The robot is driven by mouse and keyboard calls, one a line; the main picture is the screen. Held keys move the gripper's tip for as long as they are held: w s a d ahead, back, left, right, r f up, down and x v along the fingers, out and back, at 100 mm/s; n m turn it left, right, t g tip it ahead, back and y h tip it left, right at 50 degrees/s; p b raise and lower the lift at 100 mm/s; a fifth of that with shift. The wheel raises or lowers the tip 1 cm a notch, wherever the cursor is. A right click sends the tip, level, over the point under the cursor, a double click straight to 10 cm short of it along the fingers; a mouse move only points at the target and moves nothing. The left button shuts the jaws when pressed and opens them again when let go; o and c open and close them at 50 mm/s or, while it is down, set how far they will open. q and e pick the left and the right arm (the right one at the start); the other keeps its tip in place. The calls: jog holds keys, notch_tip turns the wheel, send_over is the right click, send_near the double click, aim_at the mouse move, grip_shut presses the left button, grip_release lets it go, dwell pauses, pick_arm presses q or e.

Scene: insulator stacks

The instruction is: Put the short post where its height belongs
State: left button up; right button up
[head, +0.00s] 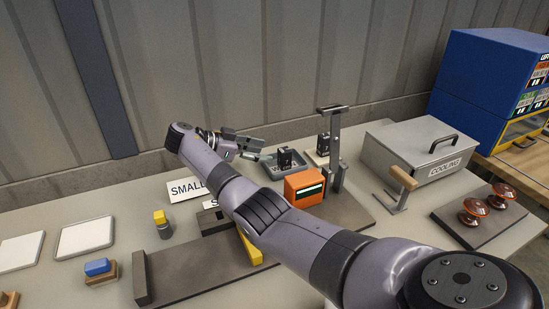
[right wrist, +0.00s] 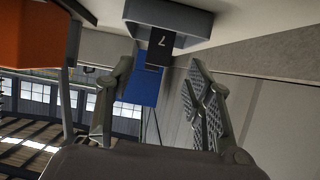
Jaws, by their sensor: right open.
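A short black post (head: 285,157) stands in a grey-blue tray (head: 271,173). In the right wrist view a black post (right wrist: 157,46) with a pale mark shows at a grey tray (right wrist: 168,18). A second black post (head: 323,145) stands on a pale base to the right; I cannot tell which is shorter. A white card reads SMALL (head: 187,189); another card is partly hidden by my arm. My right gripper (head: 257,146) is open and empty, pointing at the tray's post. In the wrist view its fingers (right wrist: 160,66) are apart, with the post beyond them. My left gripper is not seen.
An orange device (head: 304,187) and a grey upright stand (head: 335,155) are close right of the tray. Farther right are a grey COOLING box (head: 420,150) and orange-brown insulators (head: 472,210). A yellow-topped piece (head: 161,218) and a blue block (head: 97,267) are at left.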

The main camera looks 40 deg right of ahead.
jog(key=shift+v, duration=1.45)
